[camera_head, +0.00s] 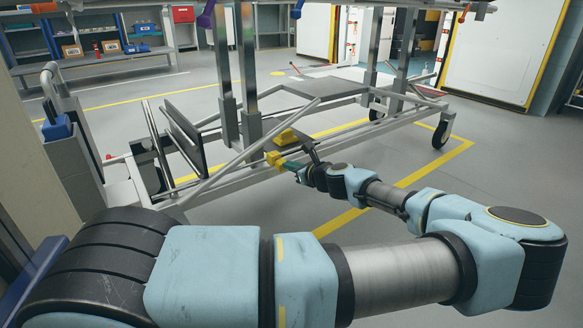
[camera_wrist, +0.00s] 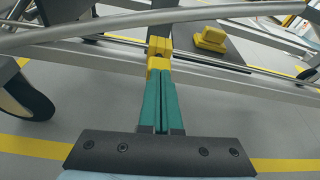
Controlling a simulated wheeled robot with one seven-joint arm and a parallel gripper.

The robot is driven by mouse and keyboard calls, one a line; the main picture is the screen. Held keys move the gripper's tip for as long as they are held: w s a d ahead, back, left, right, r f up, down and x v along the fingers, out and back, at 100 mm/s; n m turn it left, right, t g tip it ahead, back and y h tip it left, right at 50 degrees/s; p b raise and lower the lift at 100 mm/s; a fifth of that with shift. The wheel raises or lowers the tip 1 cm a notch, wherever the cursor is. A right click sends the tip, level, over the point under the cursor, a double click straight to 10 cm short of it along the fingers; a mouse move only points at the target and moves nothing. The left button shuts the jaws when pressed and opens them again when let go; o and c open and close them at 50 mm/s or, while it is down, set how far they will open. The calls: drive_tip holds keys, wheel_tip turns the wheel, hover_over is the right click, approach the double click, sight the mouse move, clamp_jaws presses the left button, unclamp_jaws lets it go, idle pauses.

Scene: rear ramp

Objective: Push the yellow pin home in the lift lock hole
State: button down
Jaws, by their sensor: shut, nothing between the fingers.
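My gripper (camera_head: 286,164) is shut, its two green fingers side by side with nothing between them. In the wrist view the fingertips (camera_wrist: 160,74) meet or nearly meet a yellow block-like piece, which looks like the head of the yellow pin (camera_wrist: 158,64). Just beyond it is a second yellow piece (camera_wrist: 159,46) at the frame rail, which may be the lock. In the head view the yellow at the fingertips (camera_head: 274,158) shows as one small cluster beside the lower rail. The hole and the pin's shaft are hidden, so I cannot tell how deep the pin sits.
A yellow pedal-like block (camera_wrist: 210,40) on a dark plate lies right of the fingers. The lift's metal frame (camera_head: 225,182) has rails and posts around my gripper. A caster wheel (camera_head: 441,135) stands at the right. The floor (camera_head: 480,205) at the right is clear.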

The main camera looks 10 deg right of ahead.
drive_tip(key=shift+w+a+p, duration=0.2)
drive_tip(key=shift+w+p, duration=0.1)
drive_tip(key=shift+w, duration=0.1)
drive_tip(key=shift+s+d, duration=0.1)
drive_tip(key=shift+s+d+p, duration=0.3)
drive_tip(key=shift+s+p, duration=0.15)
drive_tip(key=shift+s, duration=0.25)
drive_tip(key=shift+s+d+p, duration=0.3)
drive_tip(key=shift+s+p, duration=0.1)
drive_tip(key=shift+s, duration=0.25)
